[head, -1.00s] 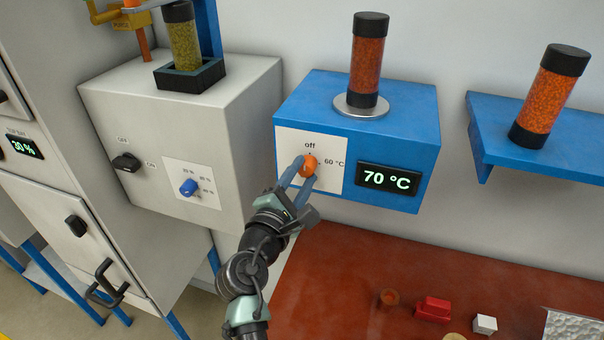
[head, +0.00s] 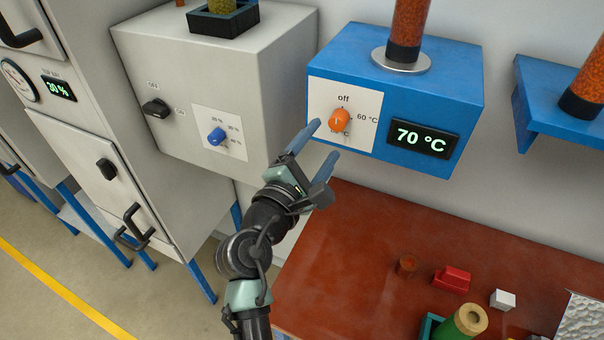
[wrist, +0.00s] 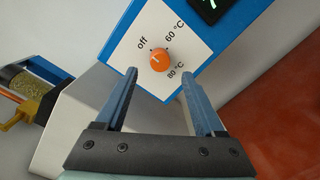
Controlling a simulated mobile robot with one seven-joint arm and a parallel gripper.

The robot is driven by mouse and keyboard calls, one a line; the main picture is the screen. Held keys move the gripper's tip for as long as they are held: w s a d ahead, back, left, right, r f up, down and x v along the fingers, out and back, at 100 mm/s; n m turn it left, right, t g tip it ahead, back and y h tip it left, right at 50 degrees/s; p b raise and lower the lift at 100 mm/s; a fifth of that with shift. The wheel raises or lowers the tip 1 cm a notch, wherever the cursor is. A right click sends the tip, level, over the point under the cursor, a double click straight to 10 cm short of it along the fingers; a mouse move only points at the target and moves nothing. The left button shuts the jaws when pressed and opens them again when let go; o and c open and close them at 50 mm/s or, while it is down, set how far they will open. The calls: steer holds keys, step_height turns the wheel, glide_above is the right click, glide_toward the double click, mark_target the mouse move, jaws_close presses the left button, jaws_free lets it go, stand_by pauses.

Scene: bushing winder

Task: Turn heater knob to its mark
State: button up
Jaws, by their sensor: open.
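The orange heater knob (head: 340,119) sits on a white dial plate (head: 325,92) on the front of the blue heater box (head: 450,85). The heater's display (head: 422,138) reads 70 °C. My gripper (head: 325,140) is open and empty, its blue fingers apart and short of the knob. In the wrist view the knob shows beyond and between the fingertips (wrist: 158,75).
A grey cabinet (head: 185,70) with a blue knob (head: 217,136) and a black switch (head: 156,108) stands left of the heater. An orange-filled cylinder (head: 408,28) stands on the heater. The red-brown table (head: 370,250) below holds small parts. A blue shelf (head: 550,110) is at right.

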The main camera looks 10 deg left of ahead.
steer(key=b+v, duration=0.2)
steer(key=v, duration=0.5)
steer(key=shift+s, duration=0.35)
steer(key=shift+a, duration=0.1)
step_height(320, 180, up, 14)
steer(key=d+m+t+y+b, duration=0.2)
steer(key=d+m+t+b, duration=0.15)
steer(key=m, duration=0.65)
steer(key=s+r+m+t+y+b, duration=0.1)
steer(key=s+r+m+t+y, duration=0.1)
steer(key=s+r+m, duration=0.3)
steer(key=s+d+r+m+t+y, duration=0.1)
steer(key=s+r+m+t, duration=0.4)
steer(key=r, duration=0.8)
steer(key=shift+s+d+m+y+b, duration=0.2)
steer(key=shift+s+m+y+b, duration=0.2)
steer(key=shift+s+y, duration=0.35)
